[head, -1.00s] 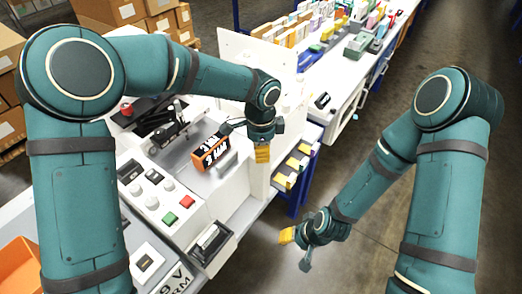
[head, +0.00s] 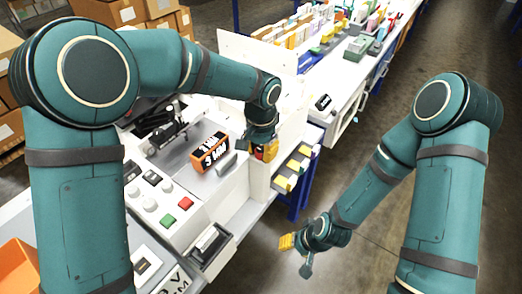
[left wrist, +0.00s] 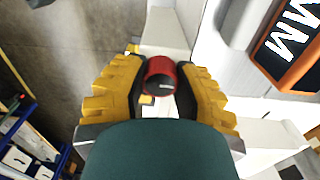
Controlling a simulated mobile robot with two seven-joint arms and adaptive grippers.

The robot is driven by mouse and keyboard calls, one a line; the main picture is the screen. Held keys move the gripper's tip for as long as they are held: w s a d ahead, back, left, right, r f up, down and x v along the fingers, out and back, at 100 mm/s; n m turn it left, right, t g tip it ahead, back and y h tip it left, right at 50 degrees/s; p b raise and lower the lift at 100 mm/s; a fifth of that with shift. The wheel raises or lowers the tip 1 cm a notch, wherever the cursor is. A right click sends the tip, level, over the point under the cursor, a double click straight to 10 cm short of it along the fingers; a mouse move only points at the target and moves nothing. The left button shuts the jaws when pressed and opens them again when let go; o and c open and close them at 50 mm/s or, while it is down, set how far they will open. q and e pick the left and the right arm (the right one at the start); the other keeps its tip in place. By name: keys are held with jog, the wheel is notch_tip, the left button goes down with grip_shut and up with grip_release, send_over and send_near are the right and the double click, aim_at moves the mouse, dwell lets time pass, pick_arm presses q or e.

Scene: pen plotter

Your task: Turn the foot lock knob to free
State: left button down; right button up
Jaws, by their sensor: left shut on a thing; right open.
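The foot lock knob (left wrist: 160,76) is small and round, with a red body and a dark face bearing a short white mark. It sits between the yellow fingers of my left gripper (left wrist: 160,85), which is shut on it. In the head view the left gripper (head: 265,151) is at the right end of the white machine (head: 258,182), and a little red of the knob shows among the fingers. The knob's mounting and any labels around it are hidden. My right gripper (head: 288,241) is open and empty, low over the floor, apart from the machine.
An orange-framed display (head: 210,152) and a grey handle (head: 227,164) are left of the gripper. Red (head: 186,203) and green (head: 169,219) buttons are on the front panel. A rack with yellow items (head: 293,166) stands close right. The floor around the right gripper is clear.

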aim_at(260, 150)
pick_arm(q)
jog(key=shift+s+f+n, duration=0.1)
jog(key=shift+n, duration=0.2)
dwell(0.4)
jog(key=c, duration=0.6)
grip_release()
jog(key=shift+c, duration=0.2)
notch_tip(260, 150, up, 12)
